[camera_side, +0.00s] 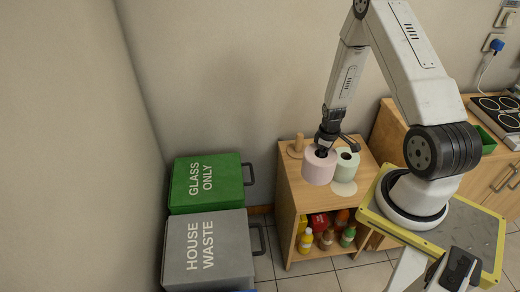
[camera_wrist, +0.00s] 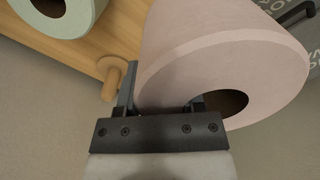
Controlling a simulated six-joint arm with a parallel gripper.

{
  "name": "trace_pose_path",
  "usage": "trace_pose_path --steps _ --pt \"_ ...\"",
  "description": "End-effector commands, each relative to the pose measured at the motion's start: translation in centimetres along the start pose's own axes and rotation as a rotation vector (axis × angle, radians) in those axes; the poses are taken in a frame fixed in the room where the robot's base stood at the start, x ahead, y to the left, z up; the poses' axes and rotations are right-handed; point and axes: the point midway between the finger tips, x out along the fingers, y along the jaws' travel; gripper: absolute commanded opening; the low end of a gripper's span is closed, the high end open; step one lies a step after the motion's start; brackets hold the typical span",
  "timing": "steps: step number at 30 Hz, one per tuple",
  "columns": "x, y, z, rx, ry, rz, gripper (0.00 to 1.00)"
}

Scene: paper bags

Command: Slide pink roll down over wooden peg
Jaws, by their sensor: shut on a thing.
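In the wrist view the pink roll (camera_wrist: 190,40) fills the upper right. My gripper (camera_wrist: 160,105) is shut on its wall, with one finger outside and the other at the hole. The wooden peg (camera_side: 298,142) stands on a round base at the back left of the cabinet top. It also shows in the wrist view (camera_wrist: 111,80), left of the outer finger. The peg is bare and apart from the roll.
A pale green roll (camera_side: 347,165) stands on the cabinet top (camera_side: 290,170), close to the right of the pink roll. Bottles (camera_side: 326,238) fill the shelf below. A green bin (camera_side: 206,183) and a grey bin (camera_side: 207,250) stand at left. The wall is behind.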

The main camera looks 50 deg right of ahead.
Motion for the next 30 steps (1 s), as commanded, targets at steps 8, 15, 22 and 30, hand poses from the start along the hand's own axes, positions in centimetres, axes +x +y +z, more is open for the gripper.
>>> trace_pose_path --steps 8,15,22,30 --pt "-0.5 2.2 -2.1 0.299 0.002 0.001 0.0" --pt "-1.1 4.0 -3.8 0.56 0.002 0.001 0.0" --pt "-1.8 5.6 -5.3 0.81 0.002 0.001 0.0" --pt "-2.8 7.5 -7.1 1.103 0.003 0.001 0.0"
